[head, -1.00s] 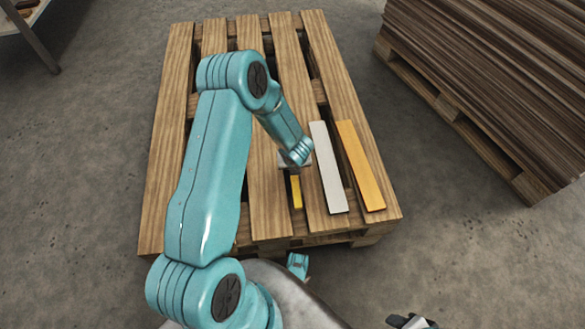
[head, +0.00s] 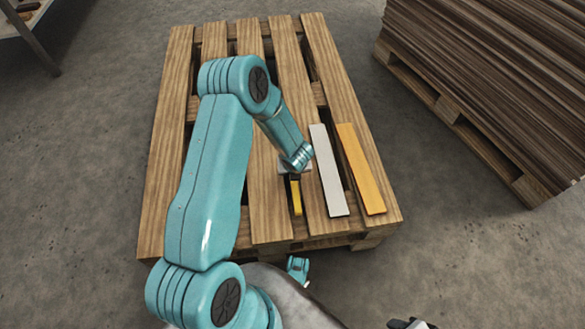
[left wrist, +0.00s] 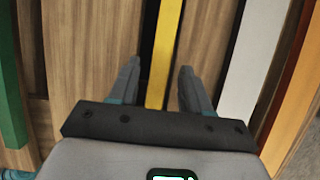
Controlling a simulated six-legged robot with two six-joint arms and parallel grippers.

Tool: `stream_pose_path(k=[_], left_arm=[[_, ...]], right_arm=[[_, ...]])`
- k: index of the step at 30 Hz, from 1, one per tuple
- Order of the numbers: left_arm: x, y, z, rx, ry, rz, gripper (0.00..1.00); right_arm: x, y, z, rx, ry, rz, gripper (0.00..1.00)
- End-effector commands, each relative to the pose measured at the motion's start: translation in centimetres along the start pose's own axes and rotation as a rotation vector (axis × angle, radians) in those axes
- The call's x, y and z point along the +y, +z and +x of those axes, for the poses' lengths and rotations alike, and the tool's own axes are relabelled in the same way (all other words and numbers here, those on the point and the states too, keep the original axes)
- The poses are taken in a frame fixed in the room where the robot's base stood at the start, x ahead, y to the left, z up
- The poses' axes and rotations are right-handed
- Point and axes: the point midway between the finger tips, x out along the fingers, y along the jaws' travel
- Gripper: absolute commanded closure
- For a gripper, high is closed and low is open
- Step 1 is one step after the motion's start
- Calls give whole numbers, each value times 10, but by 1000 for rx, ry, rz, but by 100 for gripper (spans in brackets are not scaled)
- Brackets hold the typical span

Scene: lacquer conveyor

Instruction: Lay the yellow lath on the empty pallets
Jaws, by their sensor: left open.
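The yellow lath (head: 297,202) lies on the wooden pallet (head: 262,222), mostly hidden behind my left arm and gripper in the head view. In the left wrist view the yellow lath (left wrist: 166,40) runs lengthwise between the two fingers. My left gripper (left wrist: 158,75) is open around it, with a gap on each side. In the head view my left gripper (head: 294,182) is over the near part of the pallet. A dark and pale part at the bottom right edge may be my right gripper (head: 410,324); its jaws are not clear.
A white lath (head: 329,172) and an orange lath (head: 361,170) lie to the right on the pallet. A green lath (left wrist: 10,85) shows at left in the wrist view. A tall stack of brown boards (head: 490,75) on a pallet stands at the right. Concrete floor surrounds them.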

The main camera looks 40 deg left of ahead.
Motion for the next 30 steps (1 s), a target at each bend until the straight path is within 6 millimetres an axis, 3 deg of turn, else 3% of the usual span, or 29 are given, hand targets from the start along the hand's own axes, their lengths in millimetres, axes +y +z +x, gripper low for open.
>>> stream_pose_path(k=[6, 12, 18, 30], left_arm=[[-1, 2, -57, -2, -3, 1, 52], [-1, 2, -95, -2, -2, 1, 52], [0, 0, -109, -1, -1, 1, 52], [0, 0, -109, 0, 0, 0, 52]], right_arm=[[-9, 5, -18, -12, -1, -11, 57], [-14, 8, -27, -19, -2, -20, 57], [-16, 9, -29, -22, -3, -23, 57], [-16, 9, -29, -22, -3, -22, 57]])
